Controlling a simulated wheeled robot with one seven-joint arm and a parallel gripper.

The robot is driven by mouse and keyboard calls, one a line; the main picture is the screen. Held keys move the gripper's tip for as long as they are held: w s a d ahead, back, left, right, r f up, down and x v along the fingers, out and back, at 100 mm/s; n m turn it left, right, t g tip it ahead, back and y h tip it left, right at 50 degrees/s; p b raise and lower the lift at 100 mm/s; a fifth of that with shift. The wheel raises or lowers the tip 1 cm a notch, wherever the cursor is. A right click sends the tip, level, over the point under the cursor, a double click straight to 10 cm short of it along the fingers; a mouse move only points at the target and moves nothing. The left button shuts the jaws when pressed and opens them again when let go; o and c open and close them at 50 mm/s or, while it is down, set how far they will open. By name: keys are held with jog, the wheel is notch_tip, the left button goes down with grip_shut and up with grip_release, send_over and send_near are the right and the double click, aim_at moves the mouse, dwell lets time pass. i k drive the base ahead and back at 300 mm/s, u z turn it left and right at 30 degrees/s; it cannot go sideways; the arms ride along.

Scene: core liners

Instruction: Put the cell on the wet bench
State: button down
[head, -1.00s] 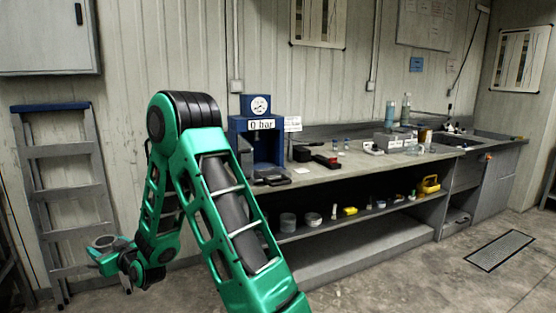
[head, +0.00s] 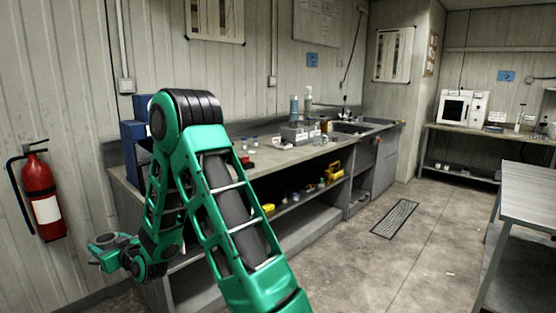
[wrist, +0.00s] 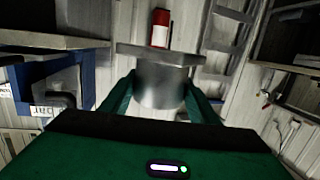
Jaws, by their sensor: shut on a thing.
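The cell, a grey metal cylinder with a wide flat plate at one end, is held in the wrist view (wrist: 160,86). My gripper (wrist: 160,104) is shut on it, with a green finger on either side. In the head view my gripper (head: 108,250) is at the lower left, in front of the bench's left end and clear of its top. The bench with the sink (head: 284,157) runs along the back wall; I take it as the wet bench. My arm hides part of its left side.
Bottles (head: 294,108) and a grey box (head: 294,134) stand on the bench near the sink (head: 350,128). A fire extinguisher (head: 42,195) hangs at left. A metal table (head: 530,190) stands at right. The middle floor is open, with a floor grate (head: 395,218).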

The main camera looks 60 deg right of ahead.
aim_at(269, 159)
jog(key=u, duration=0.3)
jog(key=i, duration=0.1)
jog(key=z, duration=1.75)
